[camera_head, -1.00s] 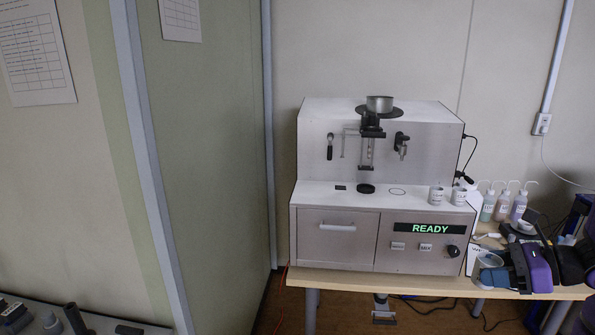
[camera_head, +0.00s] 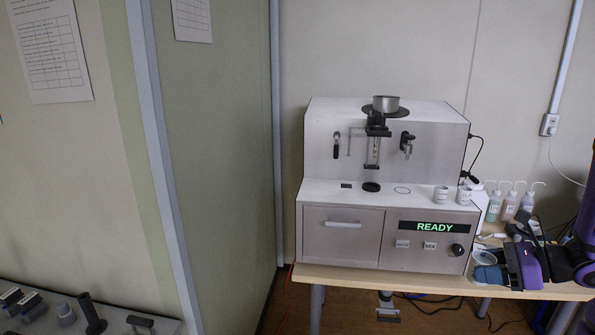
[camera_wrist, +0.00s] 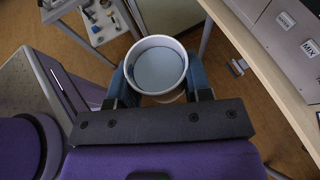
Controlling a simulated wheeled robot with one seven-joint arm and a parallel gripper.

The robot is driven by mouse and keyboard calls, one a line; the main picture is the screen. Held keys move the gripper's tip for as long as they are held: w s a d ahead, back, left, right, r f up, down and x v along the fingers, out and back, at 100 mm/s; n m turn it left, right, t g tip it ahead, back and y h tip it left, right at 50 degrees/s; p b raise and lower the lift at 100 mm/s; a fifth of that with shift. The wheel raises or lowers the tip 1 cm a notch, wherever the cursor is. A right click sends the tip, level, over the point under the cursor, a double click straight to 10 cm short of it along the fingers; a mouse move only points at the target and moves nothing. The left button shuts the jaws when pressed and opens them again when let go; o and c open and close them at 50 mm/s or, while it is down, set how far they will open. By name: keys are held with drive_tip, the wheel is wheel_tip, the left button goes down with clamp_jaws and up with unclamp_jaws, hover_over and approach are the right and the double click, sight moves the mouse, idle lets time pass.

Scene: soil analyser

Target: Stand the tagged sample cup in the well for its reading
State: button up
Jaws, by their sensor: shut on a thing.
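A pale, open-topped cup (camera_wrist: 159,68) is held between the fingers of my gripper (camera_wrist: 157,82) in the wrist view. Its inside looks light blue-grey, and no tag shows on its visible side. In the head view my gripper (camera_head: 492,272) and the held cup (camera_head: 484,258) are at the right of the analyser (camera_head: 340,240), near the table's front edge. On the analyser's deck are a dark round piece (camera_head: 371,187) below the spout and a thin outlined circle (camera_head: 402,190). I cannot tell which is the well. Two white labelled cups (camera_head: 441,195) (camera_head: 464,195) stand at the deck's right.
The analyser's display (camera_head: 434,226) reads READY. Several wash bottles (camera_head: 509,204) stand at the right of the analyser. A wall partition (camera_head: 225,150) is close on the left.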

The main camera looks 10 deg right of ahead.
drive_tip(key=w+a+f, duration=0.7)
drive_tip(key=w+f, duration=0.1)
drive_tip(key=w, duration=0.4)
drive_tip(key=w+a+f, duration=0.7)
drive_tip(key=w+a, duration=0.1)
drive_tip(key=w, duration=0.3)
drive_tip(key=shift+w+a+f, duration=0.2)
drive_tip(key=shift+w+f, duration=0.15)
drive_tip(key=shift+a, duration=0.1)
